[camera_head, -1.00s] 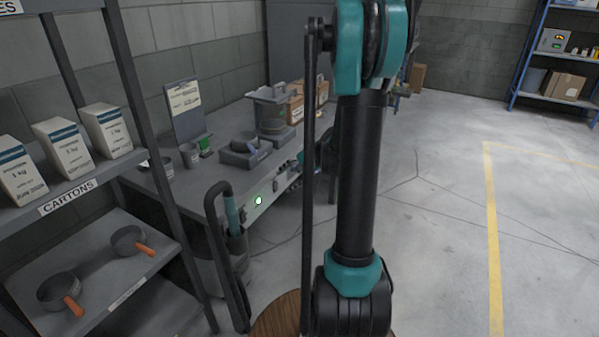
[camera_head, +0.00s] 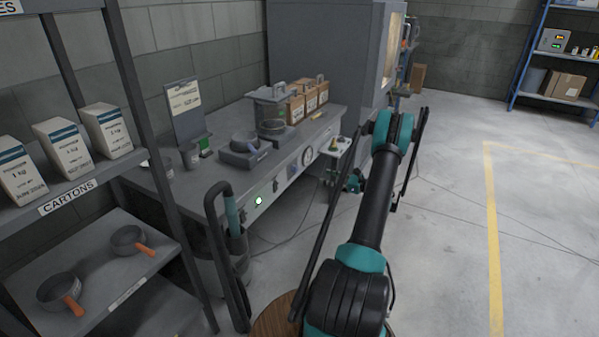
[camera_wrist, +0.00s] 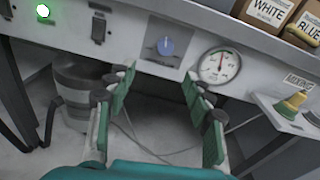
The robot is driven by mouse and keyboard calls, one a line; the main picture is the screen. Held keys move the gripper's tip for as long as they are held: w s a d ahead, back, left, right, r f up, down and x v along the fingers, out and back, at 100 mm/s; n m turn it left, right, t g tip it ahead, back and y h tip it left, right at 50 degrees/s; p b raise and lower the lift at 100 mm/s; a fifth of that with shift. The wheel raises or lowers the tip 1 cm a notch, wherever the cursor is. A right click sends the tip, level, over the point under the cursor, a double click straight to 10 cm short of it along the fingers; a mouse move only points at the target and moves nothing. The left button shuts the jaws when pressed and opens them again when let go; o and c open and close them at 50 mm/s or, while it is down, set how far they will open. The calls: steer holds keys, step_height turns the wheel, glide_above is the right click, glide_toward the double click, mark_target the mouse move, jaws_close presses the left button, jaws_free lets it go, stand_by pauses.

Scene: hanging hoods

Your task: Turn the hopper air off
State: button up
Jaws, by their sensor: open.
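A blue knob (camera_wrist: 166,46) sits on a square plate on the bench's front panel, its narrow part pointing roughly up in the wrist view. A round white gauge (camera_wrist: 219,66) is just right of it and also shows in the head view (camera_head: 307,156). A dark switch (camera_wrist: 99,27) and a lit green lamp (camera_wrist: 43,11) are further left. I cannot read which control is the hopper air. My gripper (camera_wrist: 159,82) is open and empty, its fingers below the knob in the picture and apart from it. In the head view it is small and partly hidden by my arm.
Boxes marked white and blue (camera_wrist: 268,10) stand on the bench top (camera_wrist: 190,22). A small side shelf (camera_wrist: 290,118) marked mixing holds a yellow-green cone at the right. A grey bin (camera_wrist: 80,85) stands under the bench. Open floor (camera_head: 450,220) lies to the right.

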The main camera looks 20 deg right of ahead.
mark_target(297, 169)
steer(key=shift+m+t, duration=0.4)
steer(key=shift+m, duration=0.1)
steer(key=x, duration=0.5)
steer(key=f+x, duration=0.1)
steer(key=x, duration=0.9)
steer(key=shift+w+d+f, duration=0.1)
steer(key=shift+w+f, duration=0.15)
steer(key=shift+w, duration=0.2)
steer(key=c, duration=1.2)
